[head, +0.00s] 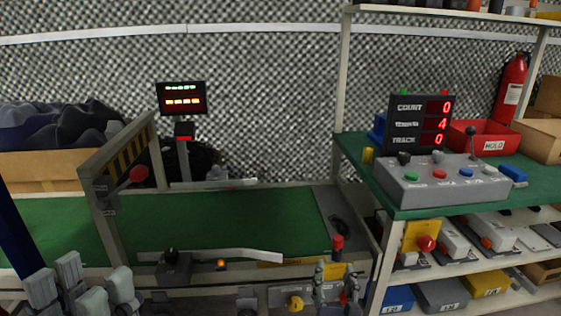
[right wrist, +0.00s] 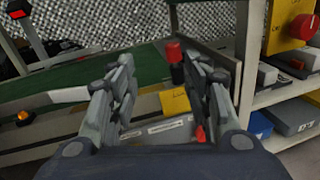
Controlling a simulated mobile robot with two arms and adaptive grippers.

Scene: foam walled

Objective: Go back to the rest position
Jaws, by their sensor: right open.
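My left gripper (head: 80,286) shows as grey finger parts at the lower left of the head view, cut by the bottom edge. It is close to the camera, and whether its jaws are apart is unclear. My right gripper (head: 336,276) is at the front edge of the green conveyor, low and right of centre. In the right wrist view its fingers (right wrist: 160,95) are spread with nothing held between them. A red-topped black handle (right wrist: 175,62) stands beyond the gap, near the right finger; it also shows in the head view (head: 337,243).
The green conveyor belt (head: 165,222) runs behind the front rail. A striped gate post (head: 112,165) stands at left. At right, a shelf bench (head: 355,150) carries a button box (head: 440,188), a counter display (head: 420,122) and a red tray (head: 478,138).

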